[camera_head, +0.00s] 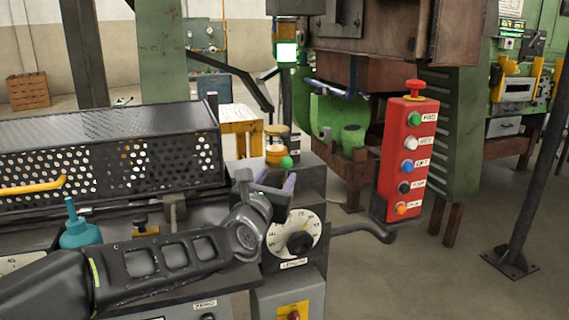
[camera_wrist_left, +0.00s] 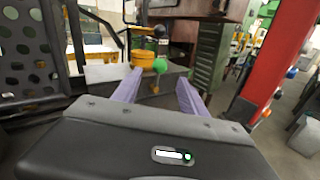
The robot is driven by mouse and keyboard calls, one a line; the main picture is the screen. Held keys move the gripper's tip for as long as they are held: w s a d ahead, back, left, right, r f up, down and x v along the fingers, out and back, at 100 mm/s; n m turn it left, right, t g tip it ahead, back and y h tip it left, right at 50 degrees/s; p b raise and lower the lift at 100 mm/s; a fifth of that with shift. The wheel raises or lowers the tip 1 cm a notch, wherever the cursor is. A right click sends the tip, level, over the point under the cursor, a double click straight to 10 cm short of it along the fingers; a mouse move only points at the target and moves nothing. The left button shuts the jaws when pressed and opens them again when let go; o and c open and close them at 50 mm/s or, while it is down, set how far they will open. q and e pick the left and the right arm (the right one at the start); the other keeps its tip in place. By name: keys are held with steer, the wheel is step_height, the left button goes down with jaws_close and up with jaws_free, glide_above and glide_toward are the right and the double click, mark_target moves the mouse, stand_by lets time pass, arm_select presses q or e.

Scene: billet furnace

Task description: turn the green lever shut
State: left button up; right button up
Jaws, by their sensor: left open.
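The green lever shows as a green ball knob (camera_head: 286,162) beside a yellow round valve body (camera_head: 275,152) on the machine behind the dial. In the left wrist view the knob (camera_wrist_left: 160,66) and the yellow body (camera_wrist_left: 143,58) appear ahead, between the two finger lines. My left gripper (camera_head: 277,178) is open, its purple fingers pointing at the lever from just in front. It also shows in the left wrist view (camera_wrist_left: 159,82). Nothing is between the fingers that I can see as gripped. Contact with the knob cannot be told. My right gripper is not in view.
A dial marked LENGTH (camera_head: 294,236) sits just below my gripper. A perforated guard (camera_head: 100,150) stands to the left, with a teal oil can (camera_head: 79,230) in front. A red button box (camera_head: 405,160) hangs to the right. Open floor lies at the right.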

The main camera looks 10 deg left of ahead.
mark_target(285, 166)
arm_select(q)
steer(key=shift+w+d+p, duration=0.1)
steer(key=shift+w+p, duration=1.05)
steer(key=shift+w, duration=2.8)
steer(key=shift+f, duration=0.1)
jaws_close()
